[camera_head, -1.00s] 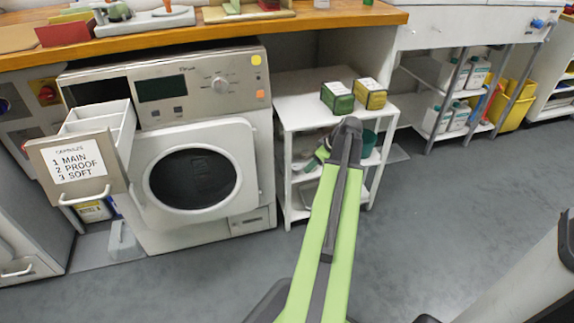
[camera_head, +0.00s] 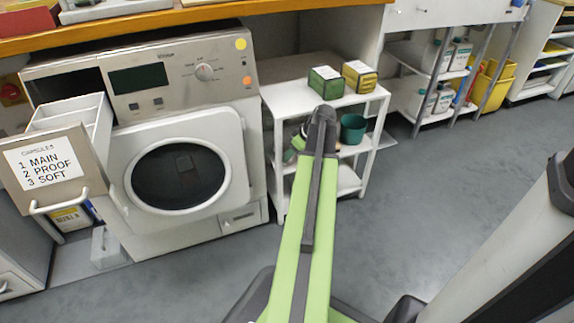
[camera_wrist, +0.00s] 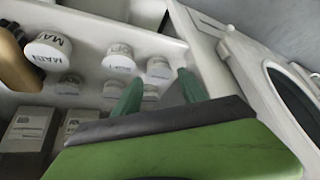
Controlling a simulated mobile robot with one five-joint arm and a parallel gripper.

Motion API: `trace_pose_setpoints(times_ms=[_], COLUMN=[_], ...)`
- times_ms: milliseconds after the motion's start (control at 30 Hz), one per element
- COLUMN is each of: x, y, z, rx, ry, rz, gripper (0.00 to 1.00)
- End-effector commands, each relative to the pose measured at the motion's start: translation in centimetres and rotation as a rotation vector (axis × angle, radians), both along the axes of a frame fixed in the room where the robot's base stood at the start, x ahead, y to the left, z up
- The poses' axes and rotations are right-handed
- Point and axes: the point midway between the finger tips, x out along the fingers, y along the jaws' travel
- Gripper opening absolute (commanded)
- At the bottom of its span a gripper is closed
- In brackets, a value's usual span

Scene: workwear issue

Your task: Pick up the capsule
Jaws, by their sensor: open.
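Several white, round, labelled capsules stand in rows on a pale surface in the wrist view. The nearest (camera_wrist: 48,50) reads "MA" and is at the upper left; another (camera_wrist: 120,58) and a third (camera_wrist: 158,67) stand to its right. Which one is the task's capsule I cannot tell. In the head view the arm's end hides the gripper, and I make out no capsules.
A washing machine (camera_head: 182,68) has an open drawer (camera_head: 50,165) labelled "1 MAIN 2 PROOF 3 SOFT". A white shelf cart (camera_head: 277,98) right of it bears a green box (camera_head: 326,82), a yellow box (camera_head: 359,76) and a teal pot (camera_head: 353,128). Grey floor is clear at right.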

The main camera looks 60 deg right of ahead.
Motion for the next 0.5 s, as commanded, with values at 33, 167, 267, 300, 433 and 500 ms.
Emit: trace_pose_setpoints(times_ms=[33,167,267,300,433,500], x=[0.4,1.2,1.2,1.2,1.2,1.2], y=[-0.1,-0.2,-0.2,-0.2,-0.2,-0.2], z=[-1.8,-2.9,-2.6,-2.5,-2.5,-2.5], rx=[0.000,-0.001,-0.001,-0.001,-0.001,-0.001], ry=[0.000,0.000,0.000,0.000,0.000,0.000], rz=[0.000,0.000,-0.002,-0.003,-0.003,-0.003], gripper=[0.49,0.49,0.49,0.49,0.40,0.31])
